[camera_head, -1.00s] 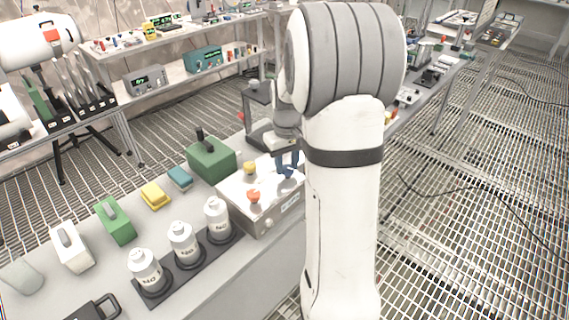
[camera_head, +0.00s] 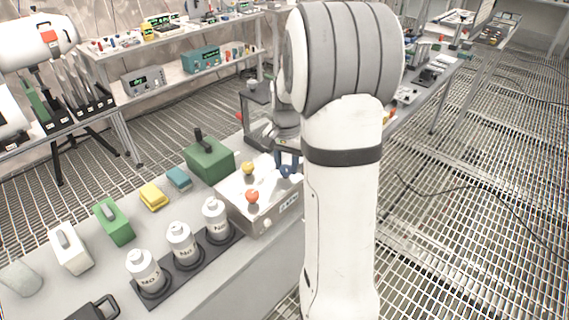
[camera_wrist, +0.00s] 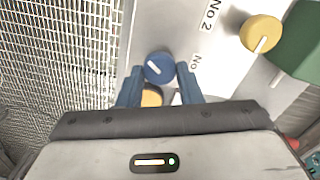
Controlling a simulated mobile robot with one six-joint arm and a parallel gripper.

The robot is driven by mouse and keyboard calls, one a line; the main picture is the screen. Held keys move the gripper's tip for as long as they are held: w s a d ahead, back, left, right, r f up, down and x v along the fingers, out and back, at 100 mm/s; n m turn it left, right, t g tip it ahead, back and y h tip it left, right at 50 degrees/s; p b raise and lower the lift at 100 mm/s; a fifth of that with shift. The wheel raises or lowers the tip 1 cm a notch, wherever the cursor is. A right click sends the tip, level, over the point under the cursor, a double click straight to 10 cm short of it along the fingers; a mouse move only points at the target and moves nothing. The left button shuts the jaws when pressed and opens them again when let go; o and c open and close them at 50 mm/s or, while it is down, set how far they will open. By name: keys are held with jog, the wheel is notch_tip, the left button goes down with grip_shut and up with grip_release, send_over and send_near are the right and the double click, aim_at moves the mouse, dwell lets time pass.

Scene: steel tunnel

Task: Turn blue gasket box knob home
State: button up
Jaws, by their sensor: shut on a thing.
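The gasket box (camera_head: 233,194) is a grey box with a pale top on the bench in the head view. Its blue knob (camera_wrist: 158,67) is round with a white pointer line, which slants from upper left to lower right in the wrist view. My gripper (camera_wrist: 160,69) has its two blue fingers at either side of the knob and is shut on it. In the head view my gripper (camera_head: 289,163) is at the box's right end, where my arm hides part of the box.
A yellow knob (camera_head: 248,169) and an orange knob (camera_head: 252,196) stand on the box close by. A green block with a dark handle (camera_head: 209,160) is behind it. Several white bottles (camera_head: 181,242) stand in a dark rack at the front left. Grating floor lies right of the bench.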

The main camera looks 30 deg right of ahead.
aim_at(287, 168)
jog(key=shift+s+f+m, duration=0.2)
jog(key=shift+m, duration=0.7)
jog(key=o, duration=1)
jog(key=shift+r, duration=0.15)
jog(key=shift+r, duration=3.9)
